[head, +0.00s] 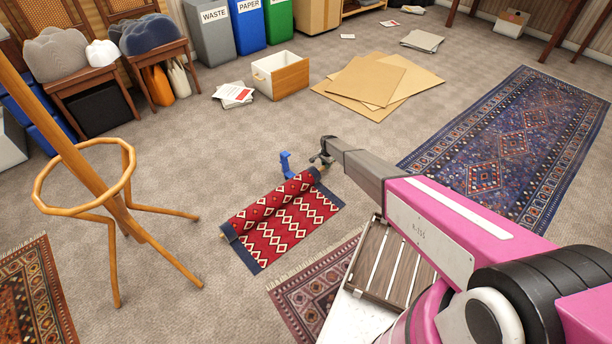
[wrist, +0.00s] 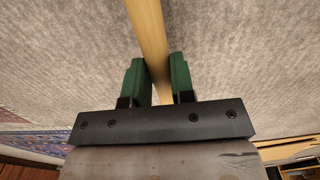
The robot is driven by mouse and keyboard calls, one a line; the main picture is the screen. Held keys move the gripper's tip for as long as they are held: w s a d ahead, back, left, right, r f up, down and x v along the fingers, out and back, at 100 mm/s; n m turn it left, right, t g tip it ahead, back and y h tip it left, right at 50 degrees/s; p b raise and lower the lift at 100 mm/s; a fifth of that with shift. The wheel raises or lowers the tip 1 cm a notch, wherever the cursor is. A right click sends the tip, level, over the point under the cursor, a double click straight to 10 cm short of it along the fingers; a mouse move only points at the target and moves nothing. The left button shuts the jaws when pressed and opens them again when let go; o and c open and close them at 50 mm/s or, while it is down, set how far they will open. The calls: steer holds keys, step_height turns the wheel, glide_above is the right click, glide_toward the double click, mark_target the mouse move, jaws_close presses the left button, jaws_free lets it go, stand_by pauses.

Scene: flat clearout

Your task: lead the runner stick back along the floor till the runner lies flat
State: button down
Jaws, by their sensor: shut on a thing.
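The red runner (head: 300,218) with white diamonds and dark blue ends lies on the carpet in the head view. Its upper-left side is still a roll; the rest is spread on the floor. The roll's lower-left end shows a small tan tip, which looks like the stick's end. In the wrist view the wooden runner stick (wrist: 148,25) runs between my gripper's green fingers (wrist: 157,62), which are shut on it. In the head view my gripper (head: 321,160) is low, at the roll's upper-right end, where my arm hides detail. The runner does not show in the wrist view.
A small blue object (head: 286,164) stands close beside the roll. A wooden stand (head: 128,205) is to the left, a box (head: 281,77) and flat cardboard (head: 376,82) behind. A blue patterned rug (head: 510,150) lies right. Carpet between stand and roll is clear.

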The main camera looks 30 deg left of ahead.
steer(key=shift+w+a, duration=0.4)
steer(key=shift+a, duration=0.5)
steer(key=shift+w+a, duration=0.4)
steer(key=shift+a, duration=0.5)
steer(key=shift+w+a, duration=0.4)
steer(key=shift+a, duration=0.5)
steer(key=shift+w+a, duration=0.4)
steer(key=shift+a, duration=0.55)
steer(key=shift+w+a, duration=0.35)
steer(key=shift+a, duration=0.55)
steer(key=shift+w+a, duration=0.4)
steer(key=shift+a, duration=0.55)
